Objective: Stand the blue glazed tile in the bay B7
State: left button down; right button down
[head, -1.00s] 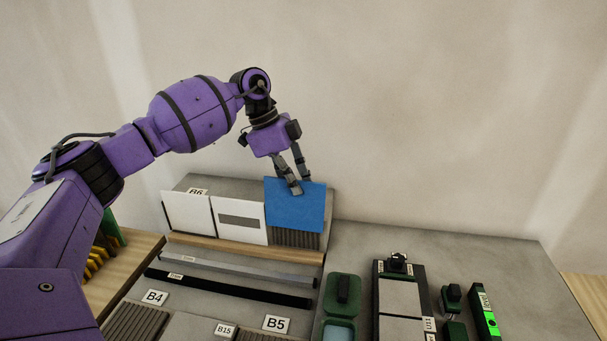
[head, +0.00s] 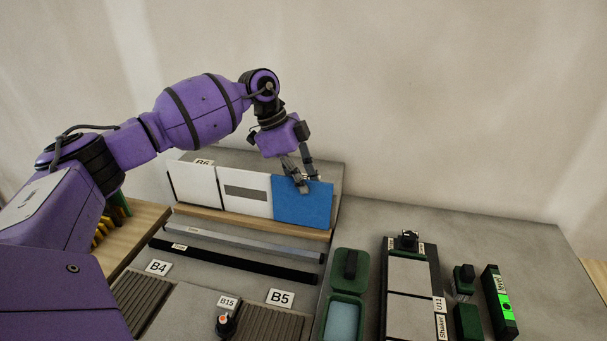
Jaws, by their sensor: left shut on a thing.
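The blue glazed tile (head: 302,206) stands upright at the right end of a row at the back left of the bench, its lower edge down behind a wooden strip. My left gripper (head: 305,188) is shut on its top edge. Left of it stand a white tile with a grey bar (head: 246,205) and a plain white tile (head: 194,186). A sign B6 (head: 204,162) shows partly above the plain tile. No B7 sign is readable. My right gripper is not in view.
In front of the row lie the wooden strip (head: 240,222), a grey bar (head: 245,245) and a black bar (head: 230,262).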

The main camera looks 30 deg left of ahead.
pick_arm(q)
jog(key=shift+f, duration=0.35)
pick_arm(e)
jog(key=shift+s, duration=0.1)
pick_arm(q)
jog(key=shift+d, duration=0.2)
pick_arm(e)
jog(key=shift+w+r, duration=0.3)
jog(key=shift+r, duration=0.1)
pick_arm(q)
jog(key=shift+f+p, duration=0.15)
jog(key=shift+p, duration=0.2)
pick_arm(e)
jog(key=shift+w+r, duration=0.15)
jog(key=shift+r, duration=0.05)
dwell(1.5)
pick_arm(q)
jog(key=c, duration=1.8)
grip_release()
jog(key=shift+w, duration=0.1)
jog(key=shift+c, duration=0.2)
jog(key=shift+f, duration=0.1)
